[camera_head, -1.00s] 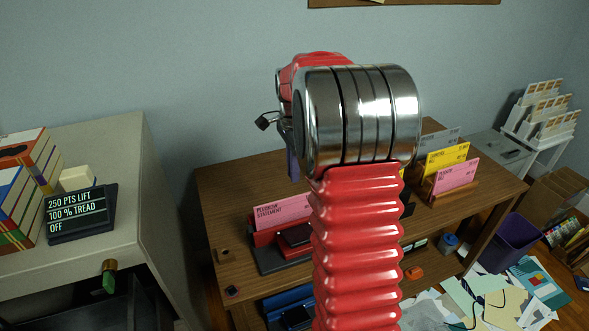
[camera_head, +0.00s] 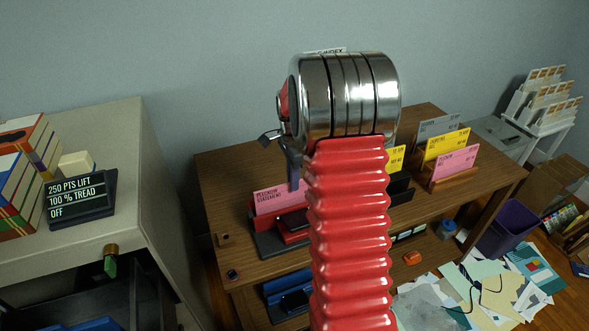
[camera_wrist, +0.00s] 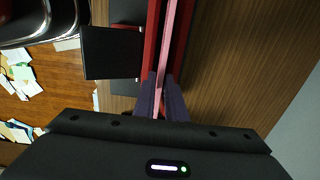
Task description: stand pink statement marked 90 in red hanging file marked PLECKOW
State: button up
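A pink statement (camera_head: 277,198) stands in the red hanging file (camera_head: 290,214) at the left of the wooden table. Its print looks like "PLECKOW STATEMENT"; I cannot make out a number. My gripper (camera_head: 294,186) is over the right part of the sheet's top edge, mostly hidden behind my arm. In the wrist view my gripper (camera_wrist: 162,78) has one dark finger on each side of the pink sheet (camera_wrist: 169,40), with only a narrow gap. Red file walls (camera_wrist: 182,40) run alongside. I cannot tell whether the fingers press on the sheet. Any label on the file is hidden.
Another pink sheet (camera_head: 453,163), a yellow sheet (camera_head: 446,143) and a grey sheet (camera_head: 438,126) stand in holders at the table's right. A beige cabinet (camera_head: 120,130) is at the left. A purple bin (camera_head: 508,226) and scattered papers (camera_head: 480,290) are on the floor.

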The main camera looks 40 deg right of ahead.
aim_at(288, 199)
notch_tip(288, 199, down, 4)
jog(key=shift+f, duration=0.15)
jog(key=shift+c, duration=0.5)
grip_shut()
jog(key=shift+r, duration=0.25)
jog(key=shift+w+r, duration=0.1)
jog(key=shift+r, duration=0.6)
jog(key=shift+r, duration=0.15)
